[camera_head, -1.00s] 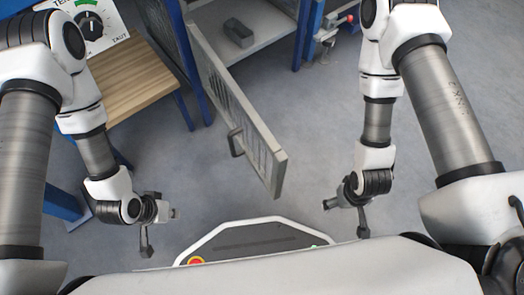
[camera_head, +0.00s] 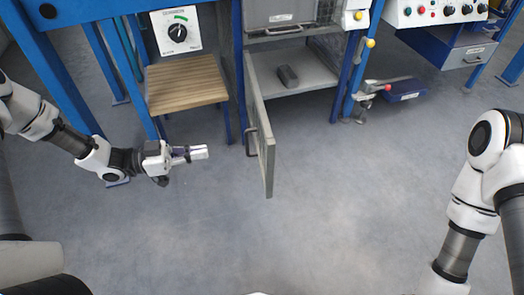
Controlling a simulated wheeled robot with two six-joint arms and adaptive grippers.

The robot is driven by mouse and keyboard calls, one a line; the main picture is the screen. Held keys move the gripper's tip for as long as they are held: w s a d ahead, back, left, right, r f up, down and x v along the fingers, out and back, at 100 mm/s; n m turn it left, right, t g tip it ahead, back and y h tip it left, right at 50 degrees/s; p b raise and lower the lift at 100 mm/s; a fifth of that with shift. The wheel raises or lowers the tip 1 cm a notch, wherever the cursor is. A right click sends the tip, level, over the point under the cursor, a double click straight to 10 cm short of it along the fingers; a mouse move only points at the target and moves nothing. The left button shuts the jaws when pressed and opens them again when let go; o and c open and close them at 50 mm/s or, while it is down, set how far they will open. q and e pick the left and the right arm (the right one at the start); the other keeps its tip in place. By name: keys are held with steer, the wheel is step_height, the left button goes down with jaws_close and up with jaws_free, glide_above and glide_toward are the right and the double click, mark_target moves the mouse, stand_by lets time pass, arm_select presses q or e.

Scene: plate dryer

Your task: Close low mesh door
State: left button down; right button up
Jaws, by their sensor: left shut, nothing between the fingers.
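The low mesh door (camera_head: 264,135) stands wide open, swung out toward me from the left side of a low cabinet bay. I see it nearly edge-on. Its dark handle (camera_head: 250,143) sticks out on the door's left face. My left gripper (camera_head: 204,152) is shut and empty, pointing right, to the left of the door and apart from the handle. My right arm is at the right edge; its gripper is out of view.
A dark grey block (camera_head: 288,77) lies on the shelf (camera_head: 310,72) inside the open bay. A wooden board (camera_head: 187,84) is at left below a dial panel (camera_head: 175,32). The floor before the door is clear.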

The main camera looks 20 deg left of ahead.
arm_select(q)
steer(key=b+x, duration=0.8)
steer(key=x, duration=0.6)
steer(key=shift+r, duration=0.15)
steer(key=shift+w+d, duration=0.1)
steer(key=shift+d, duration=0.05)
